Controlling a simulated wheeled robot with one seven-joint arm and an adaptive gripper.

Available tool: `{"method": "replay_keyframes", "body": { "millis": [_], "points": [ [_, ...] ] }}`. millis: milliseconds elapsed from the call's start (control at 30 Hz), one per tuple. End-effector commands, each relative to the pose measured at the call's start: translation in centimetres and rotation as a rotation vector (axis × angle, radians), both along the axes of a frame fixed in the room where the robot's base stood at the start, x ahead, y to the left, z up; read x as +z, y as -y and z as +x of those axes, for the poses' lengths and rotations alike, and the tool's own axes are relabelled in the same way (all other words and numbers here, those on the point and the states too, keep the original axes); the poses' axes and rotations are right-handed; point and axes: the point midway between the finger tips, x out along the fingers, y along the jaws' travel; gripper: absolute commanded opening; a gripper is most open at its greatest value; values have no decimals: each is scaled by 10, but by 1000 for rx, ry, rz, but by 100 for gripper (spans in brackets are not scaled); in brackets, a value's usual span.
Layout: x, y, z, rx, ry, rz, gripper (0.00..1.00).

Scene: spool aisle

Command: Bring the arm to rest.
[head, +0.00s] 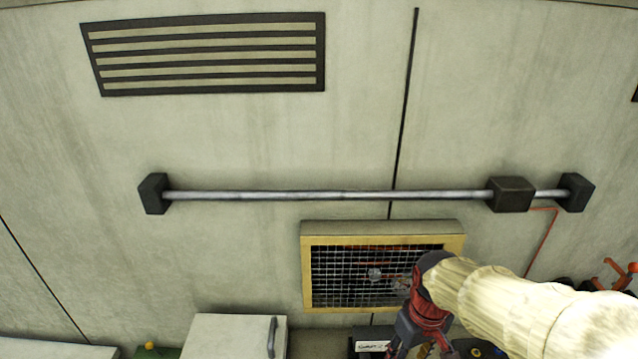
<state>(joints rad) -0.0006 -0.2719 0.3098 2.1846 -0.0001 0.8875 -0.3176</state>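My arm (530,308), in a cream ribbed sleeve, reaches in from the lower right of the head view. It ends in my gripper (422,335), red and dark grey, which points down at the bottom edge. The fingertips are partly cut off by the frame, so I cannot tell whether they are open or shut. My gripper overlaps the lower right corner of a yellow-framed mesh panel (307,285) in the picture; I cannot tell how far apart they are.
A metal rail (320,195) with dark end blocks runs along the wall, below a slatted vent (205,55). A pale box with a handle (230,335) stands at the bottom. A dark labelled item (372,345) is beside my gripper. Orange-red parts (615,272) show at right.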

Motion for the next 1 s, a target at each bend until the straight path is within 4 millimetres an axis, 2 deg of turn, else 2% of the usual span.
{"method": "replay_keyframes", "body": {
  "millis": [200,433,600,1000],
  "points": [
    [18,0,-41,-241,154,27,44],
    [30,0,-78,-317,345,66,44],
    [43,0,-86,-313,446,82,44],
    [42,0,-87,-311,458,84,44]
  ]
}}
